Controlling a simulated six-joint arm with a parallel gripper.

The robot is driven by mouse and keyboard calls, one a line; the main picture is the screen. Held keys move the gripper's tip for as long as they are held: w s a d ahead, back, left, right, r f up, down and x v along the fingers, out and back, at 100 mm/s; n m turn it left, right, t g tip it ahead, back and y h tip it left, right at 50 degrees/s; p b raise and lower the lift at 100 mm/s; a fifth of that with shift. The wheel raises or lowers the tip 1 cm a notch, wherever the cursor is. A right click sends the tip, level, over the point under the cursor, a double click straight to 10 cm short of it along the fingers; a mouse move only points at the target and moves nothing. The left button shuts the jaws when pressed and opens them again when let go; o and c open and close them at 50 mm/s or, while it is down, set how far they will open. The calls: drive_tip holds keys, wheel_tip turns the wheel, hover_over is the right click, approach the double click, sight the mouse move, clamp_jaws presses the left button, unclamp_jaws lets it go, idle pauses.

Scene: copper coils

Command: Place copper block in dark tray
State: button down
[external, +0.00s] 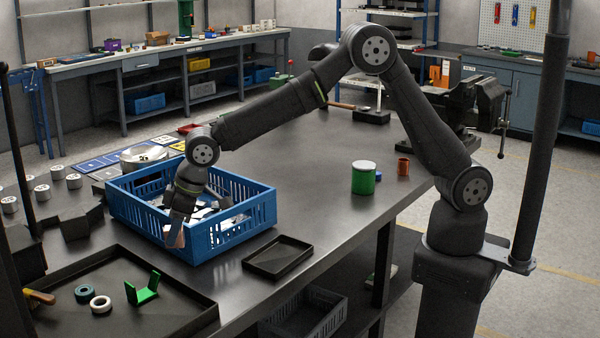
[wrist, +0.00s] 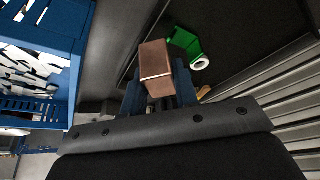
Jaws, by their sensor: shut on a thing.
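The copper block (wrist: 156,66) is held between the fingers of my gripper (wrist: 158,85), which is shut on it. In the external view the block (external: 176,238) shows as a small copper patch below my gripper (external: 178,226), at the near left side of the blue crate. A small dark tray (external: 279,258) lies empty on the table right of the crate. A larger dark tray (external: 190,296) lies at the front left. In the wrist view its dark floor (wrist: 232,62) shows beyond the block. The small tray is not clearly seen in the wrist view.
The blue crate (external: 245,235) holds pale and dark scraps; its wall stands close beside my gripper. A green bracket (external: 143,288) and tape rolls (external: 100,304) lie in the larger tray. A green can (external: 363,178) and copper-coloured cup (external: 403,166) stand farther right on otherwise open table.

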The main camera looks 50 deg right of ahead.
drive_tip(key=s+a+f, duration=0.1)
drive_tip(key=a+f, duration=0.1)
drive_tip(key=a, duration=0.1)
drive_tip(key=s+a+f, duration=0.2)
drive_tip(key=a, duration=0.2)
drive_tip(key=s+a+f, duration=0.1)
drive_tip(key=a+f, duration=0.1)
drive_tip(key=a, duration=0.1)
drive_tip(key=shift+s+a+f, duration=0.15)
drive_tip(key=shift+s+f, duration=0.15)
drive_tip(key=shift+f, duration=2.1)
drive_tip(key=shift+f, duration=0.15)
drive_tip(key=c, duration=1.1)
unclamp_jaws()
drive_tip(key=v, duration=1.2)
